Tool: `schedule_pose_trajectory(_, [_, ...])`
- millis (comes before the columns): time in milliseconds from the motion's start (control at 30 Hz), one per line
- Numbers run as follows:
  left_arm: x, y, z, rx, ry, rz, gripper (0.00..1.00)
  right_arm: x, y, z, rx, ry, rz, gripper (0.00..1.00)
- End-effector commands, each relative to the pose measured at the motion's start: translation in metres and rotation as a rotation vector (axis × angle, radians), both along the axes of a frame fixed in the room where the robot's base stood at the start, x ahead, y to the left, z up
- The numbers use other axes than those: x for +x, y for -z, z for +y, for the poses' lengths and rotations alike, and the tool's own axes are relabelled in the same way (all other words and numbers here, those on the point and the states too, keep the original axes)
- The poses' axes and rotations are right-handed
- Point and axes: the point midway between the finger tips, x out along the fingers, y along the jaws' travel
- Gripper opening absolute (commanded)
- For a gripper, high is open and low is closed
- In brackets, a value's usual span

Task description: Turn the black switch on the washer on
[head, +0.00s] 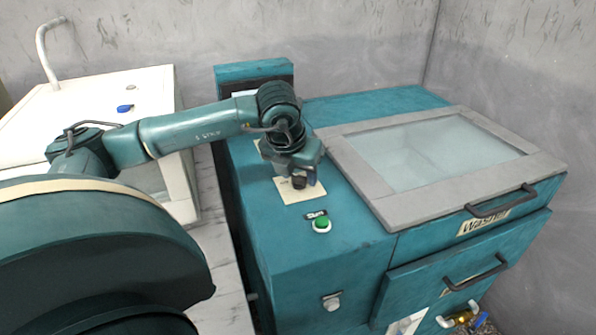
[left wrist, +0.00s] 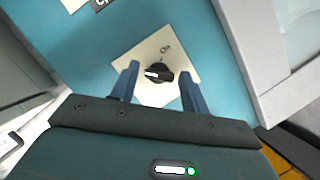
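The teal washer (head: 330,275) stands in the middle and right of the head view. Its black switch (left wrist: 157,74) is a round knob with a white mark on a cream plate (left wrist: 166,48), and an "On" label shows beside it in the left wrist view. In the head view the plate (head: 290,196) is partly hidden under my left gripper (head: 301,183). My left gripper is open, with its two fingers (left wrist: 160,88) on either side of the knob and gaps between. I cannot tell whether they reach down to knob height. My right gripper is not in view.
A green start button (head: 321,224) sits in front of the switch plate. A grey-framed glass lid (head: 545,168) with a handle (head: 500,202) lies to the right.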

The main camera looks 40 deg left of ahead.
Motion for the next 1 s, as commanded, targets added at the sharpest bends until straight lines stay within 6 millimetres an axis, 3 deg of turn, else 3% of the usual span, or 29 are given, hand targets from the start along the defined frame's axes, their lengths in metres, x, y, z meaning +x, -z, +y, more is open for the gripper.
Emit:
schedule_pose_trajectory(433, [0.000, -0.001, 0.000, 0.000, 0.000, 0.000, 0.10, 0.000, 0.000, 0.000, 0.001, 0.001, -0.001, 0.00])
schedule_pose_trajectory(733, [0.000, 0.001, 0.001, 0.002, 0.040, -0.002, 0.10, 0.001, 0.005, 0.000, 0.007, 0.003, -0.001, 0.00])
schedule_pose_trajectory(1000, [0.000, 0.002, 0.003, 0.001, 0.204, -0.003, 0.10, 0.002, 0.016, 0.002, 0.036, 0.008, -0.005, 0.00])
